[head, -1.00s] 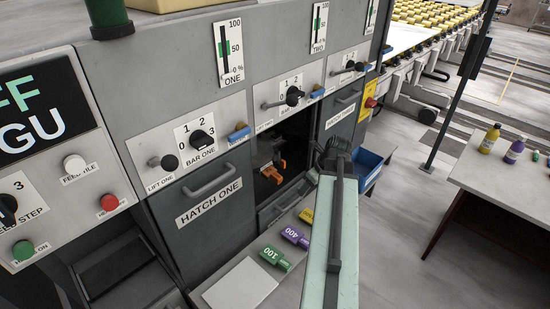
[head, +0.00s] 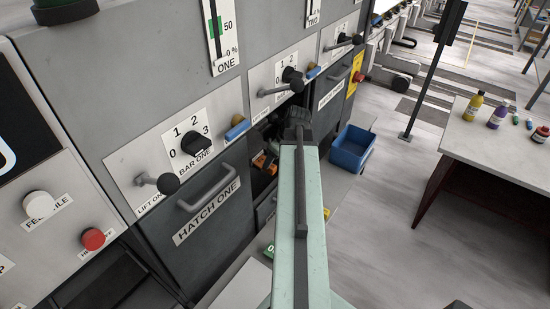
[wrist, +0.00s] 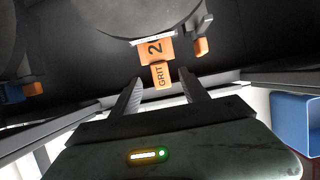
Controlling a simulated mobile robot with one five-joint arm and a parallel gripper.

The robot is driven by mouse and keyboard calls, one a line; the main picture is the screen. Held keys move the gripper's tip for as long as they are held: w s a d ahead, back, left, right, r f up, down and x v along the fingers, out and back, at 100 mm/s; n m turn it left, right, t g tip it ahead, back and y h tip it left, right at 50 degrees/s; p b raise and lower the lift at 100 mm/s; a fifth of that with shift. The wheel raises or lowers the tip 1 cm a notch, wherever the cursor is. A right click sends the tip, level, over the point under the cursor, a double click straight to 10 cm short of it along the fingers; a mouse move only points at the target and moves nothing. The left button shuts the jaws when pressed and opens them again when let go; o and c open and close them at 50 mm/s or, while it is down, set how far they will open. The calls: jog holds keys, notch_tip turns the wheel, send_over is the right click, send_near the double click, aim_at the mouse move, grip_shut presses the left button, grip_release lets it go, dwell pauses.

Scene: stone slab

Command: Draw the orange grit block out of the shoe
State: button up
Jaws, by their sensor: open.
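The orange grit block (wrist: 160,74), printed "GRIT" and part of a number starting with 2, sticks out toward me from under a round grey head in the wrist view. Its upper end sits at the shoe (wrist: 168,41), of which only a thin metal edge shows. My gripper (wrist: 162,84) is open, one finger on each side of the block's near end, with gaps to both fingers. In the head view, orange (head: 264,163) shows inside the dark open hatch, and my arm hides the gripper's fingers.
Other orange blocks show at the right (wrist: 201,47) and far left (wrist: 34,88) of the dark chamber. A blue bin (head: 352,149) stands right of my arm. The closed HATCH ONE door (head: 205,205) is at left.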

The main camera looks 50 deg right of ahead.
jog(key=b+x, duration=0.4)
jog(key=x, duration=0.1)
jog(key=shift+f, duration=0.35)
jog(key=shift+r, duration=0.15)
jog(key=shift+c, duration=0.3)
grip_shut()
jog(key=shift+s, duration=0.1)
jog(key=s, duration=0.5)
jog(key=shift+d, duration=0.3)
